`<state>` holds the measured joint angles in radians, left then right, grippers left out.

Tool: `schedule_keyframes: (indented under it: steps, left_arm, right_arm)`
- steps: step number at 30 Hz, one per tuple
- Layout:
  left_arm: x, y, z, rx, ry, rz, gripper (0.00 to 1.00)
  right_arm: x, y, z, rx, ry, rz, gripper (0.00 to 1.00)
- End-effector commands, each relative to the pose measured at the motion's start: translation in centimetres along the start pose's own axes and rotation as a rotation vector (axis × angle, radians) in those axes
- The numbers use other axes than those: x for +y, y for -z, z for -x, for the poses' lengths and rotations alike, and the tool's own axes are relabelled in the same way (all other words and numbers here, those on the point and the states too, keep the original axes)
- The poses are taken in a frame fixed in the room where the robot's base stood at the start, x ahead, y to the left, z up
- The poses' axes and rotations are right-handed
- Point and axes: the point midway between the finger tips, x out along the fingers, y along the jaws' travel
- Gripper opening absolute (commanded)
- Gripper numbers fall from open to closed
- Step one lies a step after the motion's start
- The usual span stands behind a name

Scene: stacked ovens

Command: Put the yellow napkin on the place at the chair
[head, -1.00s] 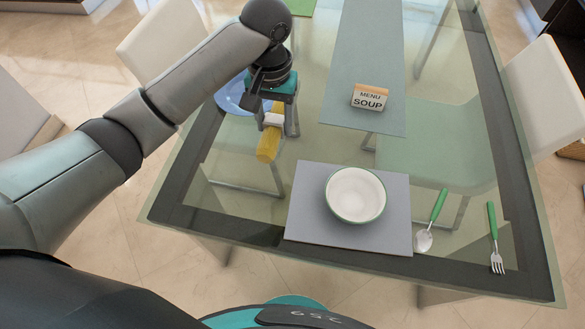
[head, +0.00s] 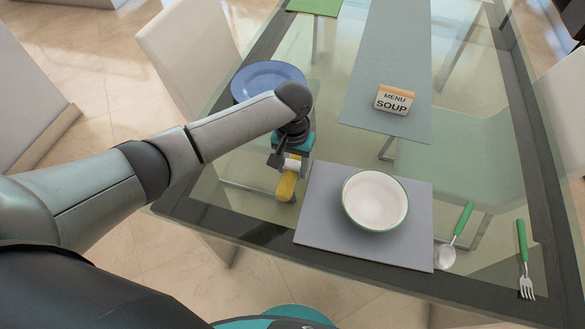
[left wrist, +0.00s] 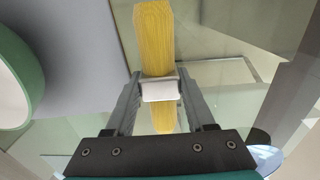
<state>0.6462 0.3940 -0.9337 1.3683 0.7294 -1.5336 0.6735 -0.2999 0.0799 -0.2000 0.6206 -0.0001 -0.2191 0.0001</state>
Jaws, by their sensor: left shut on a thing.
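The yellow napkin (head: 287,185) is rolled with a white ring (head: 292,164) around it. My left gripper (head: 290,165) is shut on it at the ring. In the left wrist view the napkin (left wrist: 155,40) shows between the two fingers (left wrist: 159,90). The gripper is beside the left edge of the grey placemat (head: 315,225), over the glass table. I cannot tell whether the napkin touches the glass. A white bowl with a green rim (head: 375,200) stands on the placemat. My right gripper is out of view.
A spoon (head: 455,238) and a fork (head: 524,258) with green handles lie right of the placemat. A blue plate (head: 265,78) lies behind my left arm. White chairs (head: 185,45) flank the table.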

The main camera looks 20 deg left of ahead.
Motion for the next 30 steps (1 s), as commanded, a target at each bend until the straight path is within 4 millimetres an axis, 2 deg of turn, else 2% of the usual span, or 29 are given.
schedule_keyframes:
  steps: [11, 12, 15, 25, 30]
  left_arm:
    - [0.0, 0.1, -0.6, 0.001, -0.001, 0.001, 0.0]
    - [0.0, 0.1, -0.6, 0.001, -0.001, 0.0, 0.55]
    - [0.0, 0.1, -0.6, 0.002, -0.001, 0.0, 0.67]
    - [0.0, 0.1, -0.2, 0.003, -0.001, 0.0, 0.67]
    - [0.0, 0.1, 2.5, 0.004, -0.003, -0.001, 0.67]
  right_arm:
    - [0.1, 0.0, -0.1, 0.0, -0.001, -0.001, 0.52]
    - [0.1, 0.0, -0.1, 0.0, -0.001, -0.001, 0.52]
    - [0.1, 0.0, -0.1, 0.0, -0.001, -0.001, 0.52]
    - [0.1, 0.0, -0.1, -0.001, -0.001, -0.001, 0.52]
    - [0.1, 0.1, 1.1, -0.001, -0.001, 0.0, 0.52]
